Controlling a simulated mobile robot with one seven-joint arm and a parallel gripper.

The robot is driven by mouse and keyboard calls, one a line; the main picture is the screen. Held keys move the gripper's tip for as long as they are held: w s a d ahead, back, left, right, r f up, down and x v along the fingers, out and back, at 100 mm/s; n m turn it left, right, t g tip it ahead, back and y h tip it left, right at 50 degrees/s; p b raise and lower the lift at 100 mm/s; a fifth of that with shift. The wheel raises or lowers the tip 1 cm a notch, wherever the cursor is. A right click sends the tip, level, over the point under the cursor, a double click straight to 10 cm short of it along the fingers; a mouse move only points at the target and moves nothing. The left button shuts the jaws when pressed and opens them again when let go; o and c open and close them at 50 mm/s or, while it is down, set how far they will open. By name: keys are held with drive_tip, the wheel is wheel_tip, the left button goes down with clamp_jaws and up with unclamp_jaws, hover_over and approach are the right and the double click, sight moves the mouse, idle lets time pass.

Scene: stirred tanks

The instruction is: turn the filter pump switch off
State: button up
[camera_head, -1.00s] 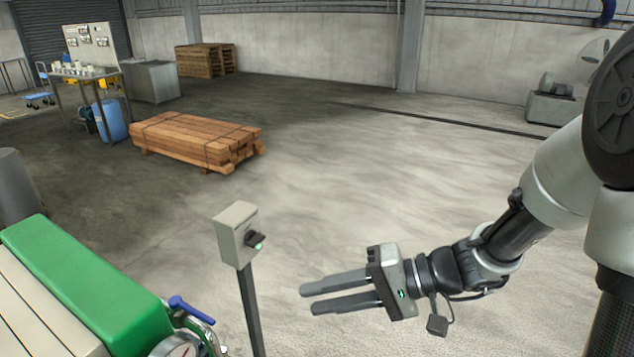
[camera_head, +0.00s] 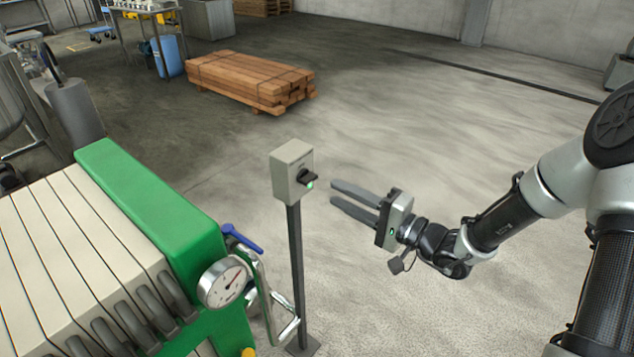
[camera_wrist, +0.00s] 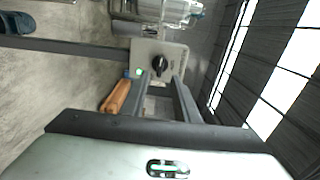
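The filter pump switch is a grey box (camera_head: 291,172) on a thin dark post, with a black rotary knob (camera_head: 308,177) and a lit green lamp (camera_head: 310,185) on its right-hand face. In the wrist view the knob (camera_wrist: 160,66) shows on the pale box face (camera_wrist: 170,50), beyond the fingertips, with the green lamp beside it. My gripper (camera_head: 333,192) is open and empty, its two fingers apart and pointing left toward the switch face. The fingertips are close to the knob in the picture; I cannot tell whether they touch it.
A green and cream filter press (camera_head: 150,200) with a gauge (camera_head: 224,282) and blue-handled valve (camera_head: 242,238) stands left of the post. A stack of timber (camera_head: 250,80) lies behind. The floor to the right and behind the switch is clear.

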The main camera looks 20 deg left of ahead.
sight(313, 181)
drive_tip(key=x, duration=0.7)
drive_tip(key=shift+a, duration=0.25)
clamp_jaws()
